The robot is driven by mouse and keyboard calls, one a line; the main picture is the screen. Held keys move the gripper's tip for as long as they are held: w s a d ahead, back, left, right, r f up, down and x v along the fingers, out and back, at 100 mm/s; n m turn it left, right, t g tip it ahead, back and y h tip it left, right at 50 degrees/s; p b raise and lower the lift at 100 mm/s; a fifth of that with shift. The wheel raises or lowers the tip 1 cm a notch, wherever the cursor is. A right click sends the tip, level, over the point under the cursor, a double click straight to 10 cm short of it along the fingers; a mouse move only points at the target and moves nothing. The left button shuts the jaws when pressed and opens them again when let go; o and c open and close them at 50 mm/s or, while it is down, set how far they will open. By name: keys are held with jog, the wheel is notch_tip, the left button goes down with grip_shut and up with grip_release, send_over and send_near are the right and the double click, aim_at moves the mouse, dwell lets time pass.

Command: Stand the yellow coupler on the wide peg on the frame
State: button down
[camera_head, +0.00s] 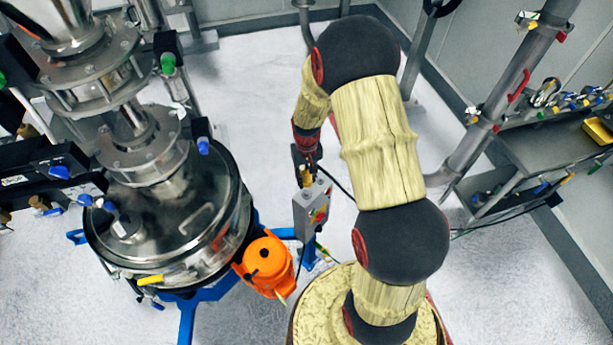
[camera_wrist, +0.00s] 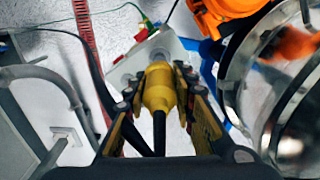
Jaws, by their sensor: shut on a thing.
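The yellow coupler (camera_wrist: 160,88) is between the two fingers of my gripper (camera_wrist: 161,82) in the wrist view, with a black hose or cable running from its near end. In the head view my gripper (camera_head: 306,164) is over a grey box on the frame, and the coupler (camera_head: 306,180) shows as a small yellow piece under it. A round grey piece (camera_wrist: 158,56) shows at the coupler's far end in the wrist view. I cannot tell whether it is the wide peg, or whether the coupler touches it.
The grey box (camera_head: 311,207) with coloured labels stands on the blue frame (camera_head: 308,256). An orange motor-like part (camera_head: 266,263) and the large steel sifter (camera_head: 175,220) are close on its left. A grey shelf unit (camera_head: 540,150) is at the right.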

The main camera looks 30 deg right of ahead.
aim_at(307, 168)
jog(key=shift+f+b, duration=1.2)
jog(key=shift+f, duration=1.3)
jog(key=shift+f+b, duration=0.35)
jog(key=shift+f, duration=0.05)
jog(key=shift+f+b, duration=0.75)
jog(key=shift+b, duration=0.2)
jog(key=c, duration=1.5)
grip_release()
jog(key=shift+c, duration=0.2)
jog(key=shift+o, duration=0.7)
jog(key=shift+r, duration=0.1)
notch_tip(307, 168, up, 12)
jog(key=shift+f, duration=0.1)
jog(key=shift+s, duration=0.1)
